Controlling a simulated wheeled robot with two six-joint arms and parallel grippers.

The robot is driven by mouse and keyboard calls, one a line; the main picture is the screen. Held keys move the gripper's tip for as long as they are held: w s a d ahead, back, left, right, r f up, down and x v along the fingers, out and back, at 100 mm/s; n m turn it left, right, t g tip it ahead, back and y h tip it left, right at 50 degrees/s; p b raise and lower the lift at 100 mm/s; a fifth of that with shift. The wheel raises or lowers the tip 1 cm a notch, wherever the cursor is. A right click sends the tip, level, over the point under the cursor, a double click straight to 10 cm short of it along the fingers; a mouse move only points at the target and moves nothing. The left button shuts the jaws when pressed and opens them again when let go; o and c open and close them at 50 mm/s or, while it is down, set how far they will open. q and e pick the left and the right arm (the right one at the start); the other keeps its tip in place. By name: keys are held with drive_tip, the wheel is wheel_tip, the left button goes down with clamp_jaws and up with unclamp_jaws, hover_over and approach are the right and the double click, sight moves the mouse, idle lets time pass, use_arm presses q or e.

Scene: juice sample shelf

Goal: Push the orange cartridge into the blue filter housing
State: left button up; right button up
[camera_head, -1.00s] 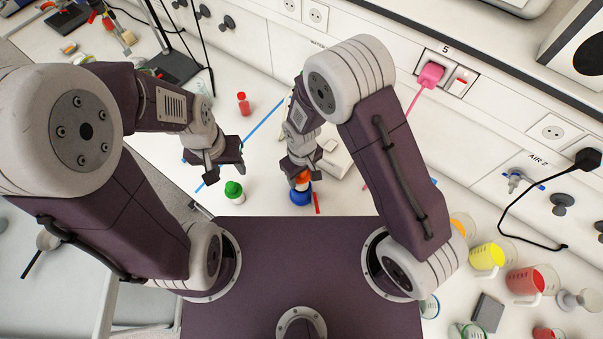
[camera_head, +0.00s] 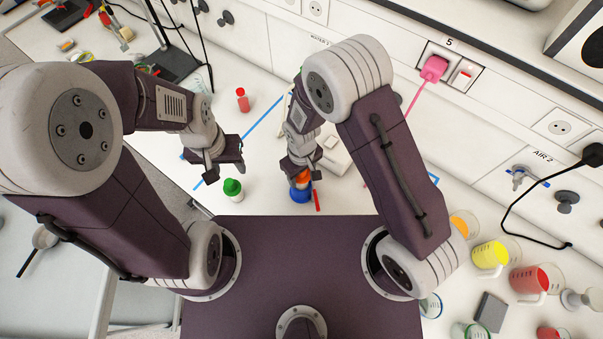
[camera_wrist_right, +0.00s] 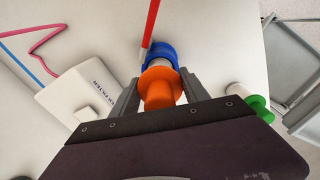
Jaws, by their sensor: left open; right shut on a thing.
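The orange cartridge (camera_head: 302,179) is between the fingers of my right gripper (camera_head: 301,181), which is shut on it. In the right wrist view the orange cartridge (camera_wrist_right: 160,88) shows a wide flange and a narrower end. The blue filter housing (camera_head: 301,196) stands on the bench directly below it. In the right wrist view the blue housing (camera_wrist_right: 163,52) lies behind the cartridge, with a pale band between them; I cannot tell how deep the cartridge sits. My left gripper (camera_head: 222,172) is open and empty, left of the housing.
A red strip (camera_head: 316,200) lies beside the housing, and a white box (camera_wrist_right: 85,90) is nearby. Coloured beakers (camera_head: 490,255) stand at the right.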

sight(302, 179)
drive_tip(key=shift+f+b, duration=1.1)
drive_tip(key=shift+f, duration=0.4)
idle(0.3)
drive_tip(key=shift+r, duration=0.15)
drive_tip(key=shift+r+p, duration=2.3)
drive_tip(key=shift+r, duration=0.35)
drive_tip(key=shift+f+b, duration=2.2)
drive_tip(key=shift+f, duration=0.65)
drive_tip(key=shift+r, duration=0.2)
drive_tip(key=shift+r+p, duration=2.3)
drive_tip(key=shift+r, duration=0.3)
